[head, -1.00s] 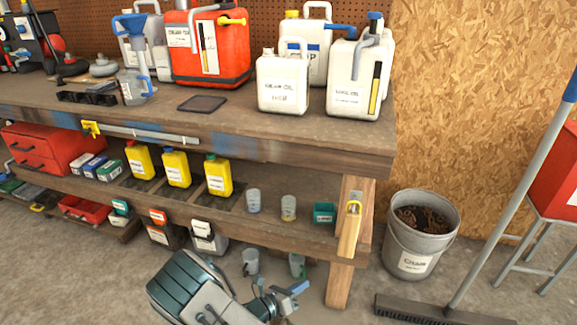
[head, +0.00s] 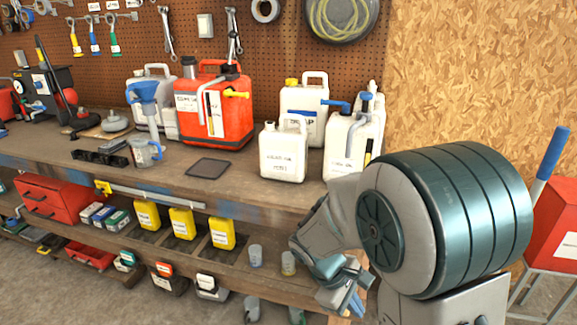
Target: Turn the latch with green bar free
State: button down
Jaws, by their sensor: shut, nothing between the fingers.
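I cannot make out a latch with a green bar in the head view. My gripper (head: 354,302) is at the lower middle right, in front of the right end of the workbench (head: 240,181). Its fingers point down, and it is shut with nothing seen between them. My arm hides the bench's right end and front post, along with whatever is fixed there.
White jugs (head: 283,157) and a red can (head: 225,120) stand on the bench. A yellow clamp (head: 103,187) sits on its front edge. Yellow bottles (head: 181,223) and cups (head: 256,256) are on the shelf below. A blue-ended handle (head: 553,152) rises at right.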

jog(key=s+r+m+t+y+p, duration=0.2)
jog(key=s+r+m+y+p, duration=0.1)
jog(key=r, duration=0.7)
jog(key=s+r+m+t+y+p, duration=0.1)
jog(key=s+r+m+y+p, duration=0.2)
jog(key=r, duration=0.7)
jog(key=s+m+p, duration=0.2)
jog(key=s+m, duration=0.1)
jog(key=m, duration=0.1)
jog(key=shift+s+d+r+m+t+p, duration=0.2)
jog(key=shift+s+m+t+p, duration=0.1)
jog(key=shift+s+t, duration=0.1)
jog(key=shift+a, duration=0.15)
